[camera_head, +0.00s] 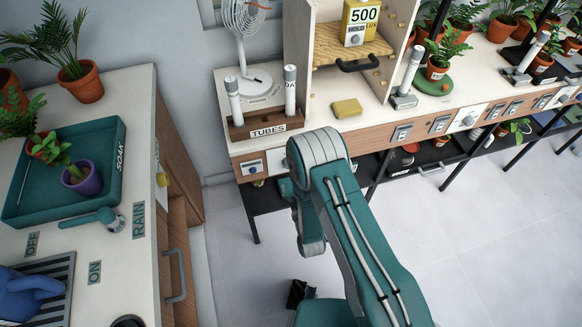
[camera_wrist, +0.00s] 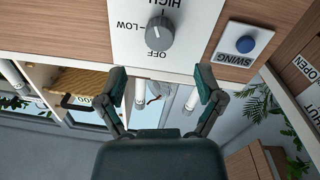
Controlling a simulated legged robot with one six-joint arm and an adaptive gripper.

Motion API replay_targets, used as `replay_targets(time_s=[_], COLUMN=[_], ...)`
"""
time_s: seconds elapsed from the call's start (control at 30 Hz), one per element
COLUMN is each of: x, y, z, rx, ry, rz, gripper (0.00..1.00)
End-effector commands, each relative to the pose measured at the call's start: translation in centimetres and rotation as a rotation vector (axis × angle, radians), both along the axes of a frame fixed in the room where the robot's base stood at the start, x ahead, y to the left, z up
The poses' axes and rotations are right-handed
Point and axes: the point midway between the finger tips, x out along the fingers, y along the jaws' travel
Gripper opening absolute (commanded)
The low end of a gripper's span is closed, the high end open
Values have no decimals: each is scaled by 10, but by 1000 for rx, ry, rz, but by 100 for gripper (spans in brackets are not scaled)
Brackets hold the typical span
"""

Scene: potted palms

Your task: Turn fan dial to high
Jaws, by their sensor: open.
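The grey fan dial (camera_wrist: 160,32) sits on a white panel (camera_wrist: 197,12) in the wrist view, with LOW, HIGH and OFF lettered around it, upside down in the picture. I cannot tell its exact setting. My gripper (camera_wrist: 162,88) is open and empty, its two fingers apart just below the dial in the picture and not touching it. The white fan (camera_head: 243,18) stands on the bench in the head view.
A blue SWING button (camera_wrist: 245,45) is beside the dial; it also shows in the head view (camera_head: 253,169). A wooden TUBES rack (camera_head: 266,122) stands at the bench edge above. A yellow sponge (camera_head: 347,108) lies nearby. The floor before the bench is mostly clear.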

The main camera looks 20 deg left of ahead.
Motion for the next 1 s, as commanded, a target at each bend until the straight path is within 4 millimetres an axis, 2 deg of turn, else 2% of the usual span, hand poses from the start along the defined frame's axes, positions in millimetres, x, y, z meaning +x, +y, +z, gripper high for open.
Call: replay_targets(time_s=[0.1, 0.33, 0.5, 0.73, 0.77, 0.8, 0.87, 0.9, 0.93, 1.0], x=[21, 51, 60, 60, 60, 60, 60, 60, 60, 60], y=[11, 28, 32, 32, 32, 32, 32, 32, 32, 33], z=[1, 0, 0, 0, 0, 0, 0, 0, 0, 0], rx=[4, 3, 1, 2, 2, 2, 2, 2, 2, 2], ry=[-3, -1, 0, 1, 1, 1, 1, 1, 1, 1], rz=[0, -1, 0, 0, 0, 0, 0, 0, 0, 0], gripper=[86, 86, 86, 86, 77, 59, 32, 15, 3, 3])
